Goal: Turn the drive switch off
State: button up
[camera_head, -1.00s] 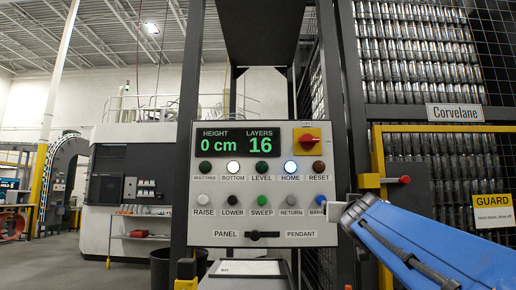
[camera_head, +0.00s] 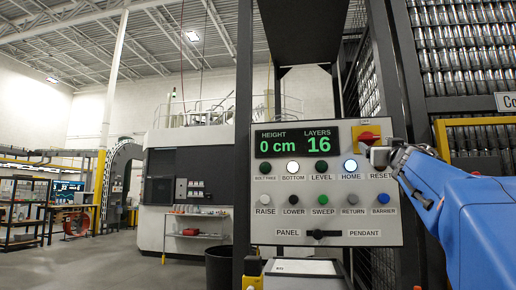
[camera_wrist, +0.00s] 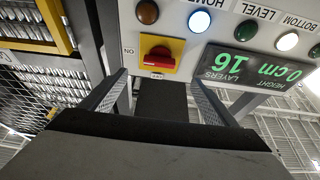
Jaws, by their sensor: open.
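The drive switch (camera_head: 368,135) is a red rotary handle on a yellow plate at the panel's top right, partly covered by my gripper in the head view. In the upside-down wrist view the red handle (camera_wrist: 158,54) lies level, in line with the ON label on the left; the OFF label is below it. My gripper (camera_head: 378,156) is open and empty just below and in front of the switch. In the wrist view its two fingers (camera_wrist: 158,78) stand apart on either side, below the handle, with no contact visible.
The grey control panel (camera_head: 326,205) has a green display reading 0 cm and 16 layers, several buttons and a black PANEL/PENDANT selector (camera_head: 318,234). The BOTTOM and HOME buttons are lit. Racks of cans (camera_head: 465,60) stand behind mesh at the right.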

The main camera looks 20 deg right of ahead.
aim_at(370, 139)
jog(key=x, duration=1.2)
jog(key=shift+w+d, duration=0.1)
jog(key=shift+d, duration=0.05)
jog(key=c, duration=1.1)
